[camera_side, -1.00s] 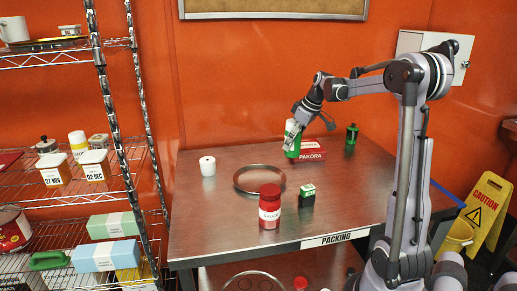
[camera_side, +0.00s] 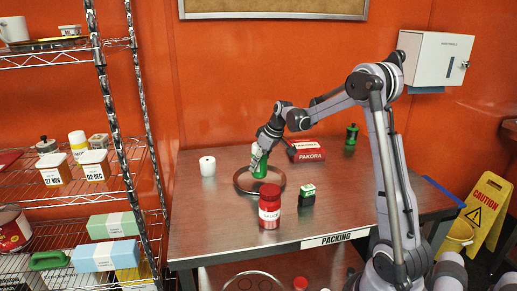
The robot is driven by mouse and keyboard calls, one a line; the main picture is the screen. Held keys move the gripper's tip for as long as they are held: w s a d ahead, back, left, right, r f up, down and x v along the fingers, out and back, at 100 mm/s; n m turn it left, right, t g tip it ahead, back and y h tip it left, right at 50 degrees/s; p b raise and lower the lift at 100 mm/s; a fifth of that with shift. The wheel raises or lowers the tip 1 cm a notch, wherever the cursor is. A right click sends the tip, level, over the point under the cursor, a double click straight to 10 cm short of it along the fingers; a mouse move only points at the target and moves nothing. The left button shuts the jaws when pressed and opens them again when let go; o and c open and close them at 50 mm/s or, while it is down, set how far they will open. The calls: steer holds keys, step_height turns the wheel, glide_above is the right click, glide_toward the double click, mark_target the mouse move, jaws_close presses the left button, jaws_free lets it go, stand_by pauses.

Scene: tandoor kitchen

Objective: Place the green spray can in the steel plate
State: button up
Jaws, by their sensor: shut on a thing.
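The green spray can (camera_side: 261,170) is upright in my gripper (camera_side: 258,158), which is shut on it. The steel plate (camera_side: 241,187) is a round metal disc or ring on the steel table, mostly showing as a rim. The can is over the far part of the plate. I cannot tell whether the can's base touches the plate.
A white roll (camera_side: 207,166) is at left. A red Pakora box (camera_side: 306,151) and a dark green bottle (camera_side: 351,134) stand behind right.

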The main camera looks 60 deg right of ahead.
mark_target(266, 153)
steer(key=shift+f, duration=1.05)
steer(key=shift+f, duration=0.15)
steer(key=o, duration=1.3)
steer(key=v, duration=1.1)
steer(key=s+a+r+t, duration=0.1)
steer(key=s+a, duration=0.2)
steer(key=a, duration=0.6)
steer(key=s+a+r, duration=0.2)
steer(key=a, duration=0.6)
steer(key=s+a+f+t, duration=0.1)
steer(key=s+a+f, duration=0.4)
steer(key=s+a, duration=0.4)
steer(key=shift+a+t, duration=0.4)
steer(key=shift+a, duration=0.85)
